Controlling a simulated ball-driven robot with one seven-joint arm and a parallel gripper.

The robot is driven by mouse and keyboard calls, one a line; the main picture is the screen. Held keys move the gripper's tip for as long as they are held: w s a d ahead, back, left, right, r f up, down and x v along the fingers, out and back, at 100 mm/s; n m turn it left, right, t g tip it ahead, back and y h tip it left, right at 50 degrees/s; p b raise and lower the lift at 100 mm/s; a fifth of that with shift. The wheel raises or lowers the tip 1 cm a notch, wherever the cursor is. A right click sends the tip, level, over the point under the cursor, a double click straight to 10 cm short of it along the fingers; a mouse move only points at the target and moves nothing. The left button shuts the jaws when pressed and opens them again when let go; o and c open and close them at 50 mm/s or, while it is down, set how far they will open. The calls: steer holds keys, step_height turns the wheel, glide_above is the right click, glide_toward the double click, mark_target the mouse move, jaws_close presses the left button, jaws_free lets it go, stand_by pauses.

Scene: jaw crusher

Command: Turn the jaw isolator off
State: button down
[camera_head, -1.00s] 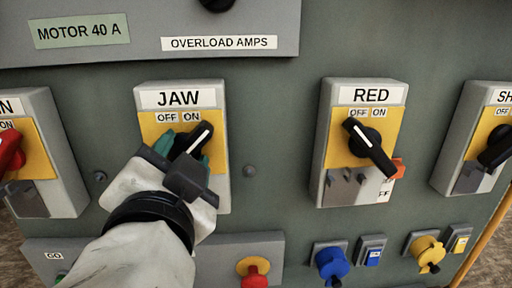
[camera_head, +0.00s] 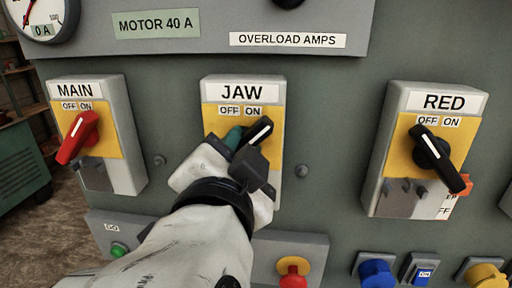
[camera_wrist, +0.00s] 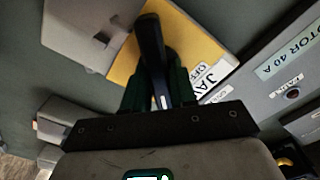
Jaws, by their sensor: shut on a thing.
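The jaw isolator (camera_head: 213,98) is a grey box with a yellow plate, labelled JAW, with OFF at left and ON at right. Its black handle (camera_head: 262,131) has a white line and points up and right, toward ON. My gripper (camera_head: 243,140) is shut on this handle, its green fingers around it. My wrist hides the lower part of the box. In the wrist view the dark handle (camera_wrist: 151,42) stands between the two green fingers, over the yellow plate (camera_wrist: 200,38).
The MAIN isolator (camera_head: 128,110) with a red handle (camera_head: 77,137) is on the left. The RED isolator (camera_head: 398,105) with a black handle (camera_head: 436,157) is on the right. Below are a green button (camera_head: 118,250), a red button (camera_head: 293,280) and a blue knob (camera_head: 376,273). A gauge (camera_head: 40,14) is at upper left.

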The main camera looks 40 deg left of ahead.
steer(key=n+p, duration=0.2)
steer(key=n, duration=0.2)
steer(key=shift+r+n+p, duration=0.1)
steer(key=shift+n+p, duration=0.2)
steer(key=shift+p, duration=0.1)
steer(key=n+p, duration=0.2)
steer(key=n, duration=0.2)
steer(key=shift+p, duration=0.35)
steer(key=n+p, duration=0.3)
steer(key=n, duration=0.2)
steer(key=shift+s+a+n, duration=0.1)
steer(key=shift+a+n, duration=0.05)
steer(key=shift+n, duration=0.25)
steer(key=shift+n+p, duration=1.1)
steer(key=shift+n, duration=0.6)
steer(key=shift+a+f, duration=0.1)
steer(key=shift+f, duration=0.1)
steer(key=c, duration=1)
jaws_free()
